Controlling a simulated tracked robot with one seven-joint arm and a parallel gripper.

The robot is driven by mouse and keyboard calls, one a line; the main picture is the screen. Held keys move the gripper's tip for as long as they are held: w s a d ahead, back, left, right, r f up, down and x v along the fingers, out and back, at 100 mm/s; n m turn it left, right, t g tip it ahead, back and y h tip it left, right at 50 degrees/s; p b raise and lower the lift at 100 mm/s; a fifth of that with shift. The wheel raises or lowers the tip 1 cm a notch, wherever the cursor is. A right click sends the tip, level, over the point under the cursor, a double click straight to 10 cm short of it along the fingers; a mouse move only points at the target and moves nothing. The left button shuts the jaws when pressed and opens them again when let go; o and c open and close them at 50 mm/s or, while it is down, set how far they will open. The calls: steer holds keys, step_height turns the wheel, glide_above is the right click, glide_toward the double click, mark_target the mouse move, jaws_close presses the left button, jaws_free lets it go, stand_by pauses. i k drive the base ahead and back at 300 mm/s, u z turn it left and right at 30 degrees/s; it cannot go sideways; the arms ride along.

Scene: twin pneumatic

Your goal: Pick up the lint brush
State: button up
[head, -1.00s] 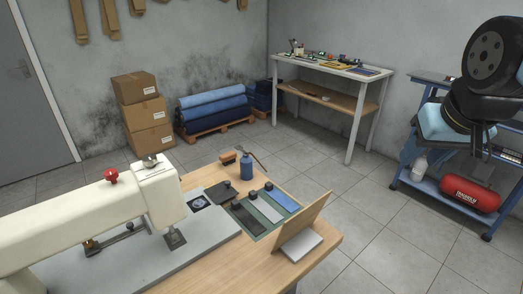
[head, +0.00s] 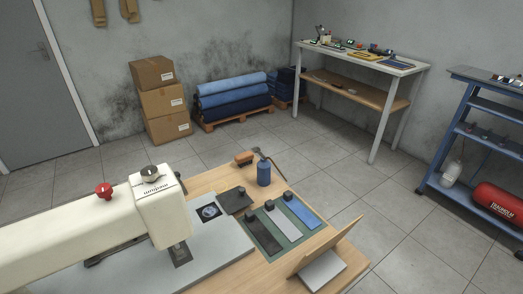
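A small brown block-shaped object with a dark underside, which looks like the lint brush (head: 244,158), lies near the far edge of the wooden sewing table (head: 216,178). It is just left of a blue bottle (head: 264,174) with a dark, bent, thin part reaching up beside it. The brush is small in the picture, so its bristles are hard to make out. My gripper is not in view.
A cream sewing machine (head: 88,225) fills the left of the table. Fabric strips with dark blocks on a green mat (head: 280,228) and a tilted wooden board (head: 326,246) lie nearer. Tiled floor is open behind the table; a blue shelf cart (head: 466,181) stands right.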

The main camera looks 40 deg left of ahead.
mark_target(246, 158)
steer(key=z, duration=0.1)
steer(key=i, duration=3.8)
steer(key=u, duration=2.05)
steer(key=i, duration=0.2)
steer(key=u, duration=2.1)
